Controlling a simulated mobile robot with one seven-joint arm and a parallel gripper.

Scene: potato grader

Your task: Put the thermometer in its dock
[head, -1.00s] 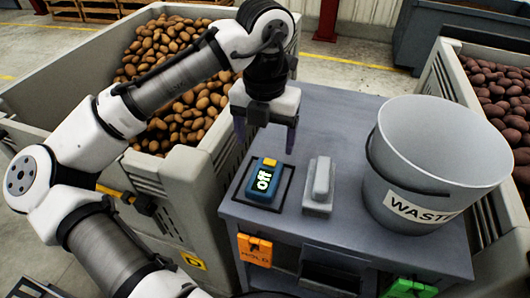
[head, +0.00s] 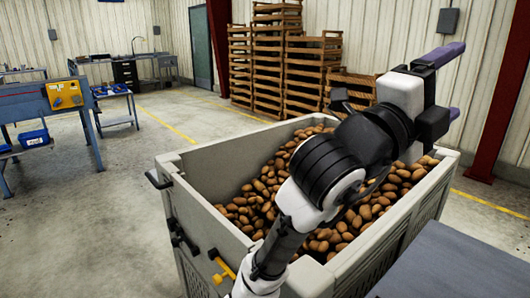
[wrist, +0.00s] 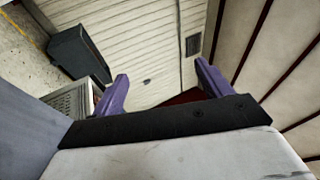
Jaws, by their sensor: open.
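Neither the thermometer nor its dock shows in the current head view or wrist view. My gripper (head: 458,82) is at the right of the head view, raised above the right edge of the potato crate. Its two purple fingers are spread apart with nothing between them. In the wrist view, the gripper (wrist: 158,82) also shows its purple fingers wide apart and empty, with the wall and floor beyond.
A grey crate (head: 208,196) of potatoes fills the middle. A bare grey-blue tabletop (head: 440,268) shows at the lower right. Wooden crates (head: 268,65) are stacked behind. A blue workbench (head: 28,103) stands at left, with open floor (head: 110,225) before it.

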